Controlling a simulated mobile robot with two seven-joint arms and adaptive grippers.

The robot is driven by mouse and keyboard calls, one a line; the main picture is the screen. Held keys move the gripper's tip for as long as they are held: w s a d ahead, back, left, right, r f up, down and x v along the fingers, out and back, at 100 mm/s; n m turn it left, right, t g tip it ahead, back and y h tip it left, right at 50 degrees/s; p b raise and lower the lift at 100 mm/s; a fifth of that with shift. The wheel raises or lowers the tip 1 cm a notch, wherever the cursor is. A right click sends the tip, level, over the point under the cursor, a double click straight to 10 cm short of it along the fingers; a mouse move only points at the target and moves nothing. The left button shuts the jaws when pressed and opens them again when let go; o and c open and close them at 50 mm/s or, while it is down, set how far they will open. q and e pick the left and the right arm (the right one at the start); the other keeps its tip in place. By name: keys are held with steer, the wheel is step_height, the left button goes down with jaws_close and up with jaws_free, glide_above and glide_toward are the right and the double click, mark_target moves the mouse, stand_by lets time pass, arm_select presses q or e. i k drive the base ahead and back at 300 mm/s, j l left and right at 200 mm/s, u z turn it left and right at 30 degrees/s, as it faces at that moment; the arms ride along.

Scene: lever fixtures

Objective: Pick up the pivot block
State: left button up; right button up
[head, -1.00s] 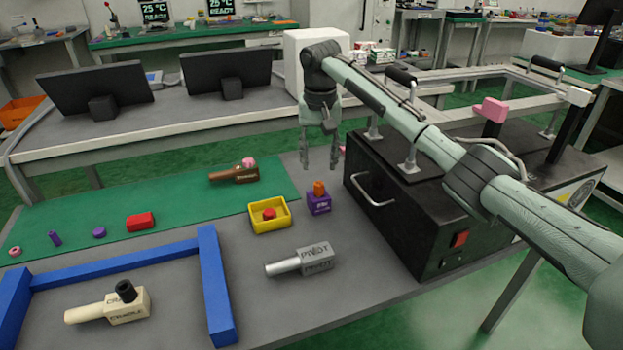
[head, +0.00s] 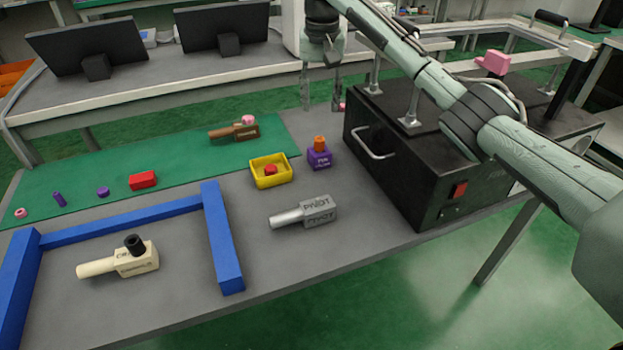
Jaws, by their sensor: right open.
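The pivot block (head: 318,211) is a grey block lettered PIVOT with a light grey cylindrical handle pointing left. It lies on the grey table between the blue frame and the black box. My right gripper (head: 321,104) is open and empty, fingers pointing down, above the far side of the table. It is well beyond the pivot block and apart from it. My left gripper is not in view.
A black box (head: 408,190) with a handle stands right of the pivot block. A blue frame (head: 223,240) lies left, around a cream block (head: 134,260). A yellow tray (head: 286,181) and purple block (head: 319,158) sit behind. Bare table lies in front.

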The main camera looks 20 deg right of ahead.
mark_target(322, 209)
steer(key=k, duration=1)
